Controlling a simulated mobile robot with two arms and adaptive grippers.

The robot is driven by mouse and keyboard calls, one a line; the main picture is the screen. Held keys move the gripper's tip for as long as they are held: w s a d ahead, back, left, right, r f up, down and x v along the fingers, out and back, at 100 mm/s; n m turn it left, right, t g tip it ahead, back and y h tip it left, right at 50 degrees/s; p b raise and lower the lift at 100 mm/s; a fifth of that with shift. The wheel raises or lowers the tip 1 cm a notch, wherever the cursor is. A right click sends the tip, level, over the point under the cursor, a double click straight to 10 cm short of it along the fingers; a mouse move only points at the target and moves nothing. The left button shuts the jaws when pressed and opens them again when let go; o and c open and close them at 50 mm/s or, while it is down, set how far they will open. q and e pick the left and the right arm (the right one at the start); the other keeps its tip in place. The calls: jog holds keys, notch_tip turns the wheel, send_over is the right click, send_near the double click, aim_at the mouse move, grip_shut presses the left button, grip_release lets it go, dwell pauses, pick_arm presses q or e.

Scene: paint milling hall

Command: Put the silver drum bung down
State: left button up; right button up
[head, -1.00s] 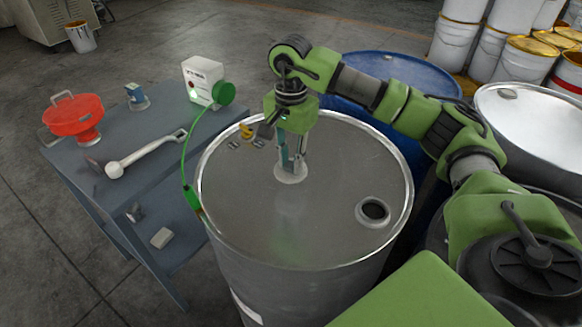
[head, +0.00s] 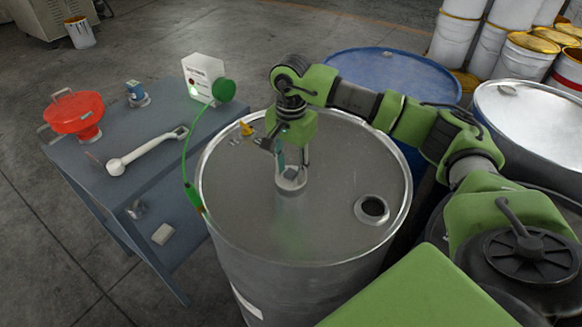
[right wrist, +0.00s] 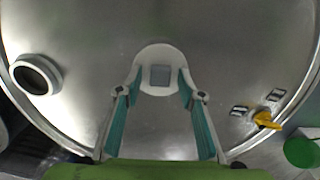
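The silver drum bung (head: 291,180) is a round, pale metal plug with a square recess. It is at the top of the grey steel drum (head: 330,235), left of the open bung hole (head: 372,209). My right gripper (head: 292,168) points down with its fingers on both sides of the bung. In the right wrist view the bung (right wrist: 160,53) sits between the teal-padded fingertips (right wrist: 161,80), which appear closed against its sides. I cannot tell whether the bung touches the drum top. My left gripper is not in view.
A yellow clip (head: 247,129) and small metal pieces lie near the drum's far-left rim. A green cable clamp (head: 193,197) is at the left rim. The blue-grey table (head: 150,125) holds a red funnel, wrench and white box. The drum top's front is clear.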

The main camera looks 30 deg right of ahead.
aim_at(291, 172)
jog(key=shift+r, duration=0.25)
jog(key=shift+w+r, duration=0.1)
jog(key=shift+r, duration=0.25)
notch_tip(291, 172, up, 11)
jog(key=b, duration=0.1)
jog(key=shift+r, duration=0.15)
